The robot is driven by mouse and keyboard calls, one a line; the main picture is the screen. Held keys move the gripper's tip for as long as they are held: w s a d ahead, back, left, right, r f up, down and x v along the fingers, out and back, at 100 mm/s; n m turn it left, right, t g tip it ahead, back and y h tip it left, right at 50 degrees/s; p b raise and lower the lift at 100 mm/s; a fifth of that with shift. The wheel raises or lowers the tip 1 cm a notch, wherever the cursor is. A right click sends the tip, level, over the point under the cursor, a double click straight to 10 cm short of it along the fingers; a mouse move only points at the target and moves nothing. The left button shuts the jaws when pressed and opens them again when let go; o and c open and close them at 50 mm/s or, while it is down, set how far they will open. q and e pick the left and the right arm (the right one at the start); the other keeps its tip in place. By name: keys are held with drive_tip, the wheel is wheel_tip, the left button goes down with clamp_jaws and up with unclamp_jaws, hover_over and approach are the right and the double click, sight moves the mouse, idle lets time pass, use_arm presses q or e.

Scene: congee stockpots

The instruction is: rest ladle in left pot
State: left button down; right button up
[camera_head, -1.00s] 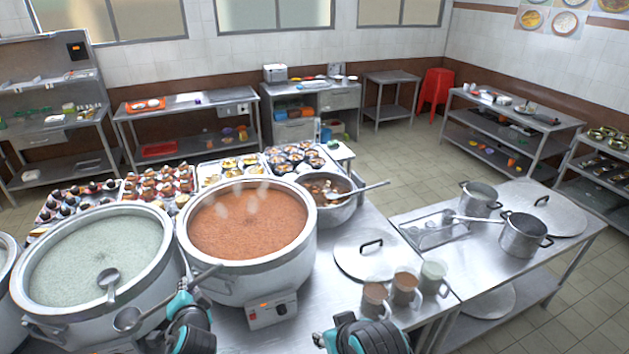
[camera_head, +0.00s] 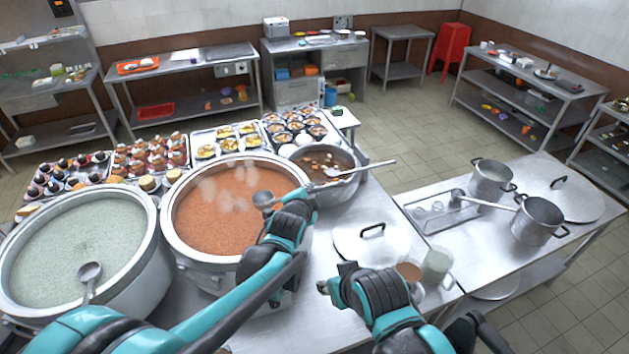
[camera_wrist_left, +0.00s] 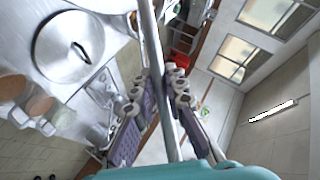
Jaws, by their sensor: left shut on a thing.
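The left pot (camera_head: 146,273) is a large steel stockpot full of pale green congee, with a ladle (camera_head: 90,272) in it near the front rim. My left gripper (camera_head: 300,196) is over the right side of the pot of red-brown congee (camera_head: 232,213). It is shut on a second ladle, whose bowl (camera_head: 264,199) shows above the red-brown surface; I cannot tell if it touches. In the left wrist view the metal ladle handle (camera_wrist_left: 152,45) runs between the fingers (camera_wrist_left: 158,108). My right gripper (camera_head: 326,287) is low in front of the lid, its jaws unclear.
A lid (camera_head: 371,248) and cups (camera_head: 437,263) are on the right of the counter. Trays of food (camera_head: 215,142) line the back. The side table holds two small pots (camera_head: 538,220).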

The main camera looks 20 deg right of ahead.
use_arm(q)
wheel_tip(320, 180, down, 10)
drive_tip(key=s+b, duration=0.1)
drive_tip(key=b, duration=0.6)
drive_tip(key=shift+s+a+r+b, duration=0.15)
drive_tip(key=shift+a+r+b, duration=0.05)
drive_tip(key=shift+a+b, duration=0.15)
use_arm(e)
wheel_tip(320, 180, down, 8)
drive_tip(key=s, duration=0.1)
drive_tip(key=shift+a+r, duration=0.25)
drive_tip(key=shift+a, duration=0.05)
drive_tip(key=shift+s, duration=0.1)
use_arm(q)
drive_tip(key=shift+f+b, duration=0.25)
drive_tip(key=shift+b, duration=0.2)
use_arm(e)
drive_tip(key=shift+f, duration=0.45)
use_arm(q)
drive_tip(key=c, duration=1.5)
unclamp_jaws()
